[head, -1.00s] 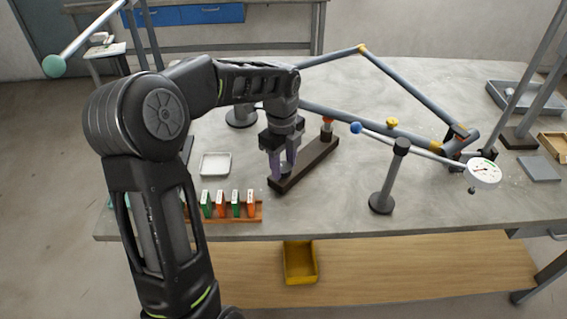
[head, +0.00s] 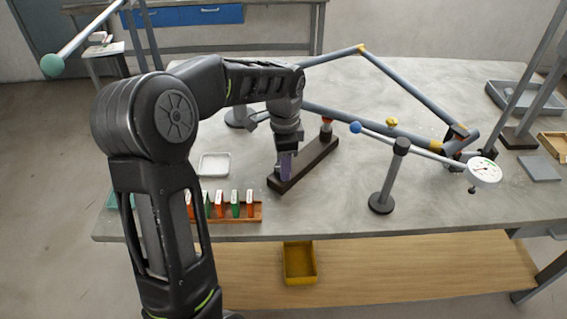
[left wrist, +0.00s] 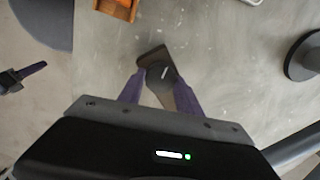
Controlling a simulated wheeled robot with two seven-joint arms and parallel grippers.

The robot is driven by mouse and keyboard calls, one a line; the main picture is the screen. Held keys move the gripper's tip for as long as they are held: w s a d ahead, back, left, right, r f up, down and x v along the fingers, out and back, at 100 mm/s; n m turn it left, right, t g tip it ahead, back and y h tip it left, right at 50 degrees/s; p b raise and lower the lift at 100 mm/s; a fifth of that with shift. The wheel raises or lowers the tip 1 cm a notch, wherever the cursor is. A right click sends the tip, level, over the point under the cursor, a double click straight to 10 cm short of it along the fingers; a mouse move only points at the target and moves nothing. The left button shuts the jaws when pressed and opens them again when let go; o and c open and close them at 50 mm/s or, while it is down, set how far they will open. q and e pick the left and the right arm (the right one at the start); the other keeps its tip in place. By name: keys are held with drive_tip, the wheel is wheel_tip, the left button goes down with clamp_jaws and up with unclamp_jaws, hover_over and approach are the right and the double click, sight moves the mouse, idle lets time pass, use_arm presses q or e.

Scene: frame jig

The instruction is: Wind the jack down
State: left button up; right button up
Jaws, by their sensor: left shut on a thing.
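The jack is a long dark brown bar (head: 315,162) lying on the table, with an orange-red head (head: 326,124) at its far end, near the grey tube frame. At its near end is a round dark knob with a light mark, seen in the left wrist view (left wrist: 160,76). My left gripper (head: 286,176) points straight down over that near end. Its purple fingers (left wrist: 160,92) are shut on the knob, one on each side. The fingers hide the knob in the head view.
A grey tube frame (head: 405,90) spans the table behind the jack. A stand (head: 386,185) carries a rod with a blue ball and a white dial (head: 484,171). A rack (head: 240,217) of green and orange pieces and a white tray (head: 214,164) lie left of the gripper.

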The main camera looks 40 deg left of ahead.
use_arm(q)
drive_tip(key=n, duration=0.4)
drive_tip(key=shift+w+n, duration=0.1)
drive_tip(key=shift+n, duration=0.2)
drive_tip(key=n, duration=0.4)
drive_tip(key=shift+n, duration=0.3)
drive_tip(key=n, duration=0.4)
drive_tip(key=shift+a+n, duration=0.15)
drive_tip(key=shift+n, duration=0.15)
drive_tip(key=n, duration=0.4)
drive_tip(key=shift+n+p, duration=0.3)
drive_tip(key=shift+p, duration=0.1)
drive_tip(key=o, duration=1.4)
drive_tip(key=shift+c, duration=0.2)
